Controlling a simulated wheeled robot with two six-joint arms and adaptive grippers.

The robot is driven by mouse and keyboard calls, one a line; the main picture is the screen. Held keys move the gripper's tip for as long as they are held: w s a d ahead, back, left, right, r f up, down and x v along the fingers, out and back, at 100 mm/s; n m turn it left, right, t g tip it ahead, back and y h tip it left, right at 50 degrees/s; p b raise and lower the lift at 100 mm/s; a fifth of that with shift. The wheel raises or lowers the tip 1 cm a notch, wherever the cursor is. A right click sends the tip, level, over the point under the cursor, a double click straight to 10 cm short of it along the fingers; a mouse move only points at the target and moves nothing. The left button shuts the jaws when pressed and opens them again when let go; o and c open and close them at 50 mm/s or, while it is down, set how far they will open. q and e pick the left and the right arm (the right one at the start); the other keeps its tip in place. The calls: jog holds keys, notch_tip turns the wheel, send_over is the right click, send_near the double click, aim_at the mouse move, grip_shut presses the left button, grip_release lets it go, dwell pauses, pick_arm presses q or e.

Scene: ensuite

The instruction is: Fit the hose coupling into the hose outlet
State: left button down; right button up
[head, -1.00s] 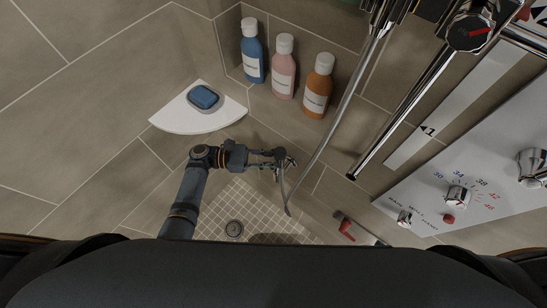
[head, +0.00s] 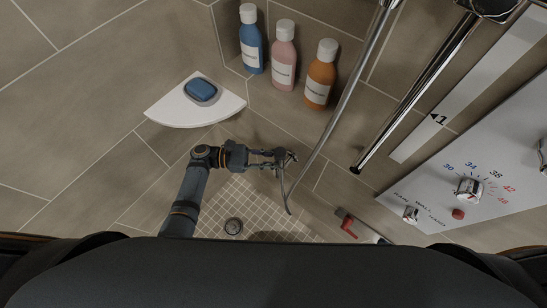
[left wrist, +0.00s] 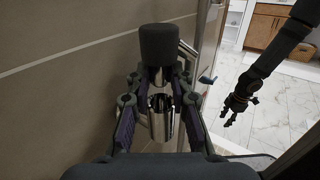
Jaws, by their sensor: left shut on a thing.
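My left gripper (head: 284,160) reaches in from the left, above the tiled shower floor. In the left wrist view my left gripper (left wrist: 160,108) is shut around a shiny chrome cylinder, apparently the hose coupling (left wrist: 161,122). A dark cylinder (left wrist: 159,44) stands in line beyond it; I cannot tell whether the two touch. The grey hose (head: 344,107) hangs from the top and curves up to the gripper at its low end. I cannot pick out the hose outlet with certainty.
A white corner shelf (head: 190,112) holds blue soap (head: 200,89). Blue (head: 251,47), pink (head: 283,60) and orange (head: 319,78) bottles stand by the wall. A control panel (head: 440,180), a chrome rail (head: 420,90) and a red lever (head: 347,225) are at right.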

pick_arm(q)
jog(key=shift+p, duration=0.5)
dwell(1.1)
jog(key=shift+f+b, duration=1.5)
jog(key=shift+f, duration=0.3)
jog(key=c, duration=1.3)
grip_release()
jog(key=shift+s, duration=0.1)
jog(key=shift+o, duration=1)
jog(key=shift+f, duration=0.2)
jog(key=shift+s, duration=0.1)
jog(key=a, duration=1.2)
jog(key=shift+w+r, duration=0.25)
jog(key=shift+w, duration=0.05)
